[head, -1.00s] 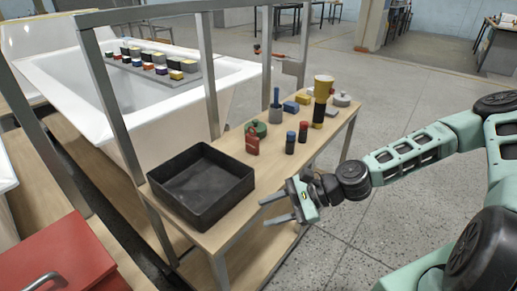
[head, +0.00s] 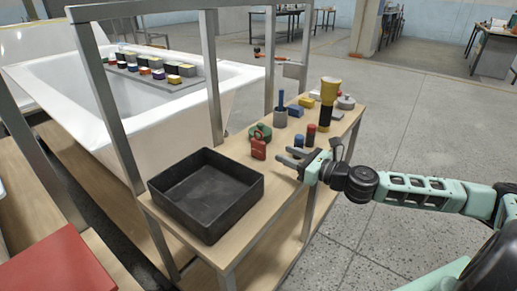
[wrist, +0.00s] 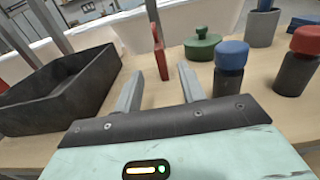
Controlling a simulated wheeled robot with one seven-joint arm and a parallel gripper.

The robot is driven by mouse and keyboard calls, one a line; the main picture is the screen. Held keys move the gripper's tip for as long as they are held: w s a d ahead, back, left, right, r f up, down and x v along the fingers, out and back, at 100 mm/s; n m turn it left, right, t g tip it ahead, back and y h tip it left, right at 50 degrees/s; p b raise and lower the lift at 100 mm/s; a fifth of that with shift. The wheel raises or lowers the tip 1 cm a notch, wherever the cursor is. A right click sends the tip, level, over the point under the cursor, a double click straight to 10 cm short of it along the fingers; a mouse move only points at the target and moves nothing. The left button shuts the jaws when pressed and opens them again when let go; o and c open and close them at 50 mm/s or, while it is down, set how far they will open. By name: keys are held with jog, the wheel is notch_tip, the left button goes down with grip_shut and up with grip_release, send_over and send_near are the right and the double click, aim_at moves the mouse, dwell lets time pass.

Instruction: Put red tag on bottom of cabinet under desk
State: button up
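The red tag (head: 258,148), with a loop at its top, stands upright on the wooden desk, right of the black tray. It also shows edge-on in the wrist view (wrist: 160,52), ahead of and roughly between the fingertips. My gripper (head: 286,158) is open and empty just right of the tag, its fingers pointing toward it. The two grey fingers show apart in the wrist view (wrist: 160,70). A red cabinet (head: 62,268) shows only in part at the lower left; its bottom is hidden.
The black tray (head: 160,205) fills the desk's near left part. A green round object (head: 266,131), a blue-capped bottle (head: 299,141) and a red-capped bottle (head: 311,137) stand near the tag. Metal posts (head: 213,80) rise along the desk's far side. A white bathtub (head: 180,100) lies behind.

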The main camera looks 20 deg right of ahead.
aim_at(265, 145)
jog(key=x, duration=0.6)
jog(key=shift+s, duration=0.1)
jog(key=shift+x, duration=2.65)
jog(key=shift+r, duration=0.2)
grip_shut()
